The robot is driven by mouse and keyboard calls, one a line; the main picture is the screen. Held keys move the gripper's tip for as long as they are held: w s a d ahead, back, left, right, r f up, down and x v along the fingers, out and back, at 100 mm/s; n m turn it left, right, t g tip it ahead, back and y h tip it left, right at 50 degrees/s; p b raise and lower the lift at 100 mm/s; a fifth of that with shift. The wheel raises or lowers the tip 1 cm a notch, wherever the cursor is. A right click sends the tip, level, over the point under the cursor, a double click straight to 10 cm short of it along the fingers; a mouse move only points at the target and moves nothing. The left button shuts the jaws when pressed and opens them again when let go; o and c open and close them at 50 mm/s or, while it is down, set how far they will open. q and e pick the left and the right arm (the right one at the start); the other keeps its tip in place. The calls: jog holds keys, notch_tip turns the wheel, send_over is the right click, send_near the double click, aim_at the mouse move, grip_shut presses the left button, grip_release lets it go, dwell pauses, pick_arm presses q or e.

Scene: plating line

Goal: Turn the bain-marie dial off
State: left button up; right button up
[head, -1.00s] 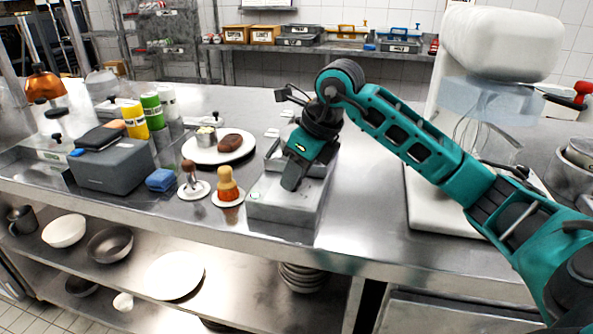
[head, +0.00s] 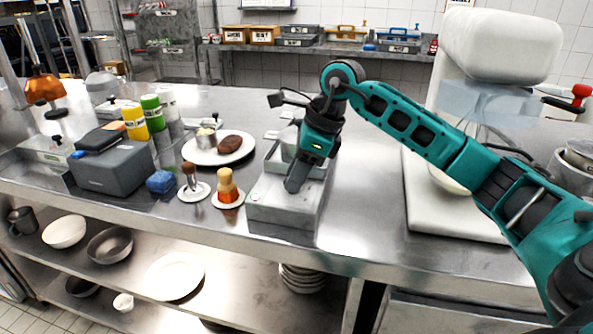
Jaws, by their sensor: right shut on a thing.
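The bain-marie (head: 278,215) is a light grey metal box with a sunken well, at the middle of the steel counter. Its dial cannot be made out; my gripper covers part of the box's top front. My right gripper (head: 293,187) points down at that top front part, with its fingertips at the surface. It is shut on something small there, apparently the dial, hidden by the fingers. My left gripper is out of view.
A grey box (head: 112,168) is further left. A mixer (head: 500,45) stands right. Counter right of the bain-marie is clear.

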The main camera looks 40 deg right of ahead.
jog(key=n+g, duration=0.1)
jog(key=n, duration=0.1)
jog(key=shift+w+r+n+y, duration=0.1)
jog(key=shift+w+n+y, duration=0.05)
jog(key=shift+n+y, duration=0.25)
pick_arm(q)
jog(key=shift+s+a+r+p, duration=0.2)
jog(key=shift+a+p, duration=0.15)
jog(key=shift+p, duration=0.15)
pick_arm(e)
jog(key=shift+w+d+n+g, duration=0.1)
jog(key=shift+n+g, duration=0.6)
jog(key=shift+n, duration=1.2)
jog(key=o, duration=1)
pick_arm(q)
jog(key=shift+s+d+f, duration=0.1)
pick_arm(e)
jog(key=shift+o, duration=0.2)
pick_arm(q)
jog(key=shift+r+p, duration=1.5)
pick_arm(e)
notch_tip(320, 180, up, 20)
